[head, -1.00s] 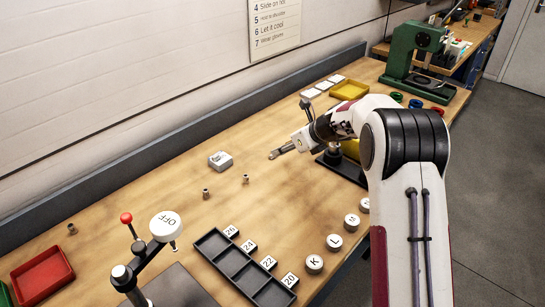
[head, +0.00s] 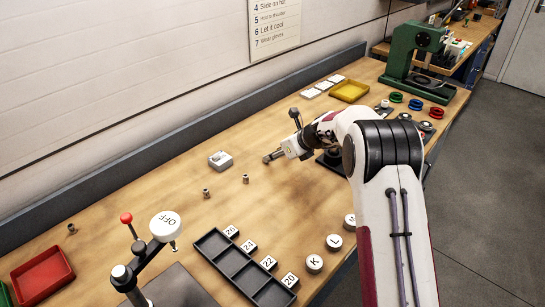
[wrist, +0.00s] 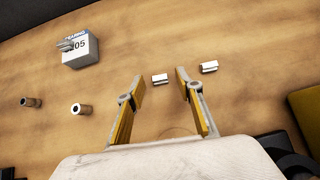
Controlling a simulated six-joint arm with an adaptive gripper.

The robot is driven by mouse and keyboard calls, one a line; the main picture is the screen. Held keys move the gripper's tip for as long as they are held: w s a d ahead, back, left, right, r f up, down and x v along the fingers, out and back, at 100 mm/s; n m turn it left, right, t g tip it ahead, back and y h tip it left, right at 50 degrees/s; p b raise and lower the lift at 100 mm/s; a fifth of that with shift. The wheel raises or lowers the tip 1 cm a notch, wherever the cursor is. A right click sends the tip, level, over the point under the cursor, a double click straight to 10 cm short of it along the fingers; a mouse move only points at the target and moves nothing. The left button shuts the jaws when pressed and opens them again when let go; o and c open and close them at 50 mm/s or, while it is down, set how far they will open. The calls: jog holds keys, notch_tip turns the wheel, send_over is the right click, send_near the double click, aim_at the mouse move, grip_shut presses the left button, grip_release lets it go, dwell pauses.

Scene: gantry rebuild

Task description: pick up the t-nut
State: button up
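Two small silver pieces that look like t-nuts lie on the wooden bench in the wrist view. One small silver piece (wrist: 160,79) shows between my fingertips, and the other small silver piece (wrist: 209,67) lies just right of the right finger. My gripper (wrist: 160,77) is open and holds nothing; its two yellow-and-grey fingers are spread. I cannot tell how far above the bench they are. In the head view my gripper (head: 267,158) is low over the bench, right of the grey block; I cannot make out the silver pieces there.
Metal bushings (head: 245,179) (head: 206,193) stand left of my gripper. A black divided tray (head: 210,243) and lettered round caps (head: 314,263) are nearer. A yellow bin (wrist: 308,112) is at the wrist view's right.

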dwell(0.4)
jog(key=c, duration=1)
jog(key=shift+r, duration=0.2)
jog(key=shift+r, duration=1.6)
jog(key=s+d, duration=0.8)
jog(key=s, duration=0.1)
jog(key=s+d, duration=0.3)
jog(key=s, duration=0.1)
jog(key=shift+s+d, duration=0.3)
jog(key=shift+d, duration=0.1)
jog(key=shift+w+d, duration=0.1)
